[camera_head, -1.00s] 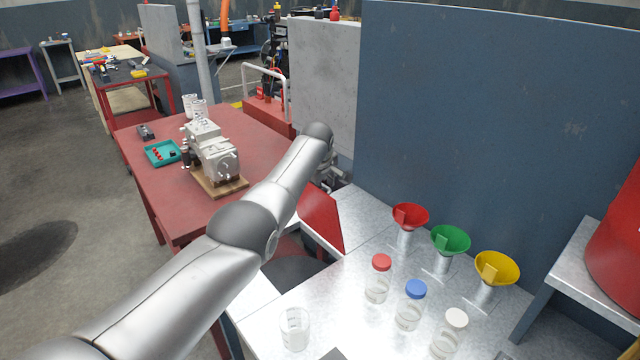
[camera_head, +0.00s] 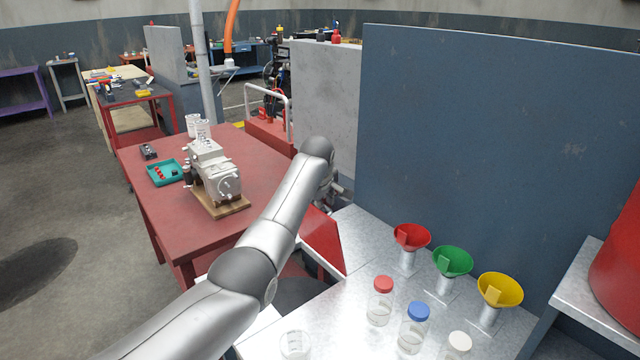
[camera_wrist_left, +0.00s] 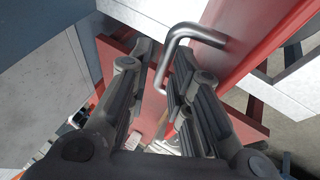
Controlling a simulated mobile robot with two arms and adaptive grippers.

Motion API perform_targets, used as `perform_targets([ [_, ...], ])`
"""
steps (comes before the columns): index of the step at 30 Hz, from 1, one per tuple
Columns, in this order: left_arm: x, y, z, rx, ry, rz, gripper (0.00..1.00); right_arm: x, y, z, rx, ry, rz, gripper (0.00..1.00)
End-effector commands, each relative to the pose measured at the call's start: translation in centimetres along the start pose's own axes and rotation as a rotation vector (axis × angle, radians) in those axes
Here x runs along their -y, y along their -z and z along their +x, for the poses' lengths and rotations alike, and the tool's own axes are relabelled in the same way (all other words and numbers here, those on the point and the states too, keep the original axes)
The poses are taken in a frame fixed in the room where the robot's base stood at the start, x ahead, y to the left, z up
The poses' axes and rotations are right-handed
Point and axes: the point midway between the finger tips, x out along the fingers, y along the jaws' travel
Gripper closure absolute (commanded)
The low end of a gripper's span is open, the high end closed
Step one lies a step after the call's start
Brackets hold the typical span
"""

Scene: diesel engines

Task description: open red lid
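A flat red panel (camera_head: 324,242) stands tilted at the left edge of the metal worktop, beside my left arm; it appears to be the red lid. In the left wrist view a red surface (camera_wrist_left: 262,38) carries a bent metal handle (camera_wrist_left: 178,42). My left gripper (camera_wrist_left: 156,78) is open, with the handle between its fingers, nearer the right one. I cannot tell whether they touch. In the head view the left gripper is mostly hidden behind my arm. A jar with a red cap (camera_head: 383,284) also stands on the worktop. My right gripper is not in view.
Red (camera_head: 411,235), green (camera_head: 453,260) and yellow (camera_head: 500,289) funnels stand behind jars with blue (camera_head: 418,311) and white (camera_head: 459,341) caps. A blue-grey partition (camera_head: 480,130) rises behind. A red table (camera_head: 165,215) to the left holds a grey engine part (camera_head: 214,172).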

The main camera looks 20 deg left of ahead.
Motion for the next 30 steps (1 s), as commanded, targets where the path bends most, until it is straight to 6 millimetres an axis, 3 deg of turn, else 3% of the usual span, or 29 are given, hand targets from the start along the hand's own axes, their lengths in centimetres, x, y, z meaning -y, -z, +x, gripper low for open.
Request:
perform_targets([
  [18, -0.1, 0.1, -8.0, -0.003, -0.007, -0.001, 0.81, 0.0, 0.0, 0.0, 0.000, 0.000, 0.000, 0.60],
  [30, -0.1, 0.1, -9.1, -0.002, -0.006, -0.001, 0.81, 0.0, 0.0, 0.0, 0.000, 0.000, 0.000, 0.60],
])
